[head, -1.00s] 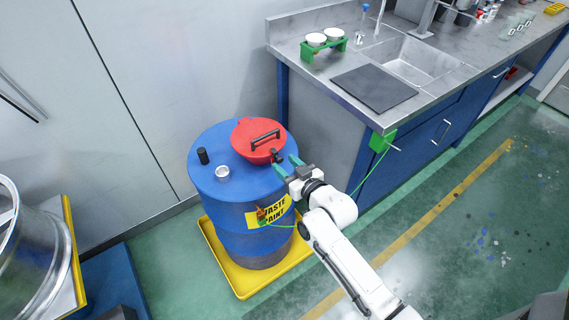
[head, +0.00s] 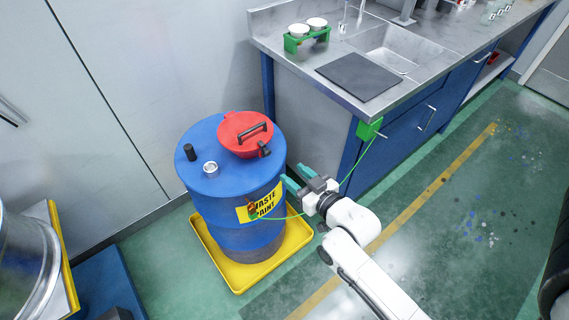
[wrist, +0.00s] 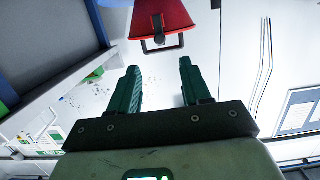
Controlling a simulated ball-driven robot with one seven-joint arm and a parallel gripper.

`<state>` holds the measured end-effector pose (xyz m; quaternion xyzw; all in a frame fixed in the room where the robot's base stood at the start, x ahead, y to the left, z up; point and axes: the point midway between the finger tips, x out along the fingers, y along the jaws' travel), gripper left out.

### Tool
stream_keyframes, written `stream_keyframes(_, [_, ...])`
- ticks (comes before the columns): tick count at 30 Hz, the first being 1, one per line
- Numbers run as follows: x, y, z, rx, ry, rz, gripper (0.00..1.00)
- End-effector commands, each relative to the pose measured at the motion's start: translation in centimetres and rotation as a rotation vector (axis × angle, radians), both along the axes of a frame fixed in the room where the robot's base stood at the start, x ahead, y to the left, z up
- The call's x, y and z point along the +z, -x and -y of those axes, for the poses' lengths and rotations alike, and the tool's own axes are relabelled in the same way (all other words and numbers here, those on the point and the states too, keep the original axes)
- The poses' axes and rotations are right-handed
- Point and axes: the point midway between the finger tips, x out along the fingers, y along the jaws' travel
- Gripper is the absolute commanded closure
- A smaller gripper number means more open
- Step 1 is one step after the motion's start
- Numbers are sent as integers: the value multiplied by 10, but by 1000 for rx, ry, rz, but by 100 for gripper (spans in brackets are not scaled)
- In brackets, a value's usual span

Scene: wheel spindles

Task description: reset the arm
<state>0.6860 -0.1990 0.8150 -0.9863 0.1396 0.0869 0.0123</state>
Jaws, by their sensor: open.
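My gripper (head: 294,180) is open and empty, with teal fingers. In the head view it shows just right of the blue waste paint drum (head: 225,215), apart from the drum's red lid (head: 246,134). In the wrist view the two fingers (wrist: 158,88) stand apart with nothing between them. The red lid (wrist: 160,18) with its dark handle shows beyond the fingertips there. My white arm reaches in from the lower right of the head view.
The drum stands in a yellow tray (head: 236,280). A green wire runs from the drum to a green box (head: 369,129) on the counter (head: 330,95). A metal vessel (head: 25,255) is at the left. Green floor lies open at the right.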

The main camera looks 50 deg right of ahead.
Motion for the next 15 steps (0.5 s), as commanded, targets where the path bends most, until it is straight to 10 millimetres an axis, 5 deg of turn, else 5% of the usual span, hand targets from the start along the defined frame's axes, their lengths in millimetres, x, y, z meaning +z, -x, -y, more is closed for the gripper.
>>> stream_keyframes(10, [-1, -1, -2, 4, -3, -13, 52])
stream_keyframes(15, [-16, -1, -20, 47, -38, -148, 52])
